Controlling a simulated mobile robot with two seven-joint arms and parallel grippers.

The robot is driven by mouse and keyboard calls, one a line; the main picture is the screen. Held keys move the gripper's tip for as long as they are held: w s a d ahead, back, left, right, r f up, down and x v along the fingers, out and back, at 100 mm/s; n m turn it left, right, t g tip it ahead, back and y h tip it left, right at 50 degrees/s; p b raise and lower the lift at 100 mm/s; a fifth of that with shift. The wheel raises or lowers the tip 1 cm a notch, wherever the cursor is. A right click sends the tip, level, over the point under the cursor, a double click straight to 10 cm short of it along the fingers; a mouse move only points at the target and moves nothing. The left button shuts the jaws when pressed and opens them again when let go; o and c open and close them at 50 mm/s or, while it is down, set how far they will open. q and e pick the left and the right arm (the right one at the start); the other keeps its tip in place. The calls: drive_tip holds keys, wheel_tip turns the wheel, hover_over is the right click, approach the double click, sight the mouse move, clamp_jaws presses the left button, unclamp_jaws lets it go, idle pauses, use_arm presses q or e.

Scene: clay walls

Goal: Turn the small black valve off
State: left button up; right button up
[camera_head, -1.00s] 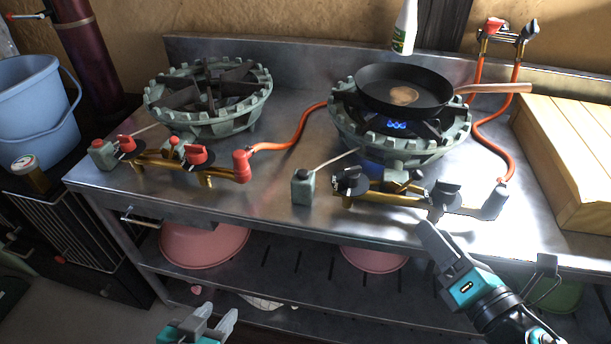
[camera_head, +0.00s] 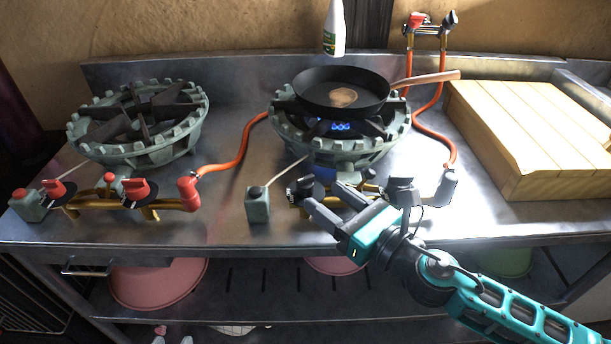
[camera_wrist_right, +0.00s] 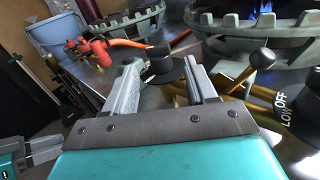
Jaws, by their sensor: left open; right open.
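The right burner (camera_head: 285,128) has a blue flame (camera_head: 340,126) under the pan. Two black valves are on its brass pipe: one at the left (camera_head: 303,188) and one at the right (camera_head: 401,187). My right gripper (camera_head: 345,205) is open and empty, just in front of the pipe. In the right wrist view its open fingers (camera_wrist_right: 163,63) point at a black valve (camera_wrist_right: 160,58) with a pale-marked plate; contact is not clear. Another black knob (camera_wrist_right: 263,58) is right of them, near "OFF" and "LOW" lettering. My left gripper (camera_wrist_right: 38,150) shows only at the wrist view's left edge, open.
A black pan (camera_head: 325,90) with a copper handle sits on the right burner. The left burner (camera_head: 140,150) has red valves. An orange hose (camera_head: 236,150) runs between them. A wooden board (camera_head: 530,125) is at right, a bottle (camera_head: 334,30) at the back.

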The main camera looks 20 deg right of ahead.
sight(311, 187)
drive_tip(key=shift+p+x, duration=0.45)
drive_tip(key=shift+x, duration=2.85)
drive_tip(key=shift+c, duration=0.3)
drive_tip(key=c, duration=0.8)
